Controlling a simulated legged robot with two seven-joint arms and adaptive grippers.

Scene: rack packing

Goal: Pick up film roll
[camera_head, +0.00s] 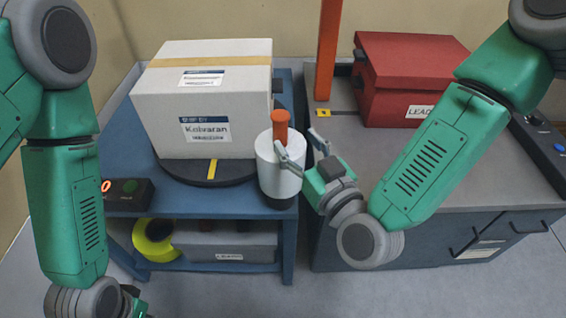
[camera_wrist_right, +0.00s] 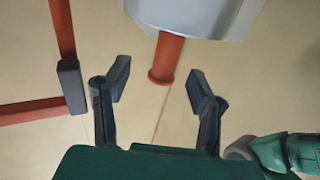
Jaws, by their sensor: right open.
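The film roll (camera_head: 278,175) is a white cylinder with an orange handle (camera_head: 280,122) sticking up from its top. It stands upright on a dark base at the front right corner of the blue table. My right gripper (camera_head: 302,146) is open, with its fingers near the roll's upper right side. In the right wrist view, the orange handle (camera_wrist_right: 166,60) shows in the gap between the open fingers (camera_wrist_right: 158,82), and part of the white roll (camera_wrist_right: 190,14) is at the top. I cannot tell whether a finger touches. My left gripper (camera_head: 132,302) is at the bottom left, mostly cut off.
A white taped box (camera_head: 215,115) sits on a dark turntable (camera_head: 210,176) behind the roll. An orange post (camera_head: 327,50) and a red box (camera_head: 405,80) are on the grey counter (camera_head: 480,170) at right. A yellow roll (camera_head: 153,240) lies on the lower shelf.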

